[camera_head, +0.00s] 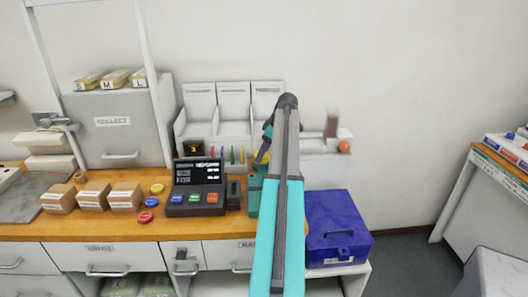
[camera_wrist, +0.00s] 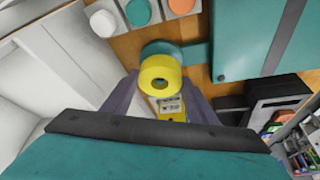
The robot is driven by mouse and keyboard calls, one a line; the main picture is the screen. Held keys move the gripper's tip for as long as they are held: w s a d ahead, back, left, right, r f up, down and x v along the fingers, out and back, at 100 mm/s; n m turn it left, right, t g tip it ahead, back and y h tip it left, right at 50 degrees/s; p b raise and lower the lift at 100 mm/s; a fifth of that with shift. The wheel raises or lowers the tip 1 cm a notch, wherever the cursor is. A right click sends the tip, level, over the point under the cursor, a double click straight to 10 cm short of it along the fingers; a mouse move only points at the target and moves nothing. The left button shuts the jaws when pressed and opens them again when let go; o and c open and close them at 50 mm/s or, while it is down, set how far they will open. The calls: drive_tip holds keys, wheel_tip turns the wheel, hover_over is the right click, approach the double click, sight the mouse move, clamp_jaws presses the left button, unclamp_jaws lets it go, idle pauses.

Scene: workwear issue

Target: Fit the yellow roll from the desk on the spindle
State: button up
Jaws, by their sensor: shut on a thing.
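My gripper (camera_wrist: 160,88) is shut on a yellow roll (camera_wrist: 160,74), held between its two grey-purple fingers with the round hole in view. In the head view a little of the yellow roll (camera_head: 261,157) shows beside my arm, above the back of the desk. Right behind the roll in the wrist view is a rounded teal piece (camera_wrist: 165,48), close to a teal housing (camera_wrist: 245,35). A teal box (camera_head: 254,197) stands on the desk in the head view, partly behind my arm. I cannot make out the spindle itself, nor whether the roll touches the teal piece.
A dark keypad terminal (camera_head: 197,186) stands left of the teal box. Yellow (camera_head: 157,188), blue and red discs lie left of it, beside several cardboard boxes (camera_head: 126,196). A blue toolbox (camera_head: 336,228) is at the right, white bins (camera_head: 233,105) behind.

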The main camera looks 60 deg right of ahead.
drive_tip(key=shift+f+b, duration=0.3)
drive_tip(key=shift+f, duration=0.5)
idle(0.6)
idle(0.4)
drive_tip(key=o, duration=1.1)
drive_tip(key=shift+o, duration=0.2)
drive_tip(key=shift+r, duration=0.15)
wheel_tip(320, 180, up, 9)
drive_tip(key=p, duration=0.4)
idle(0.9)
drive_tip(key=shift+s, duration=0.1)
idle(0.4)
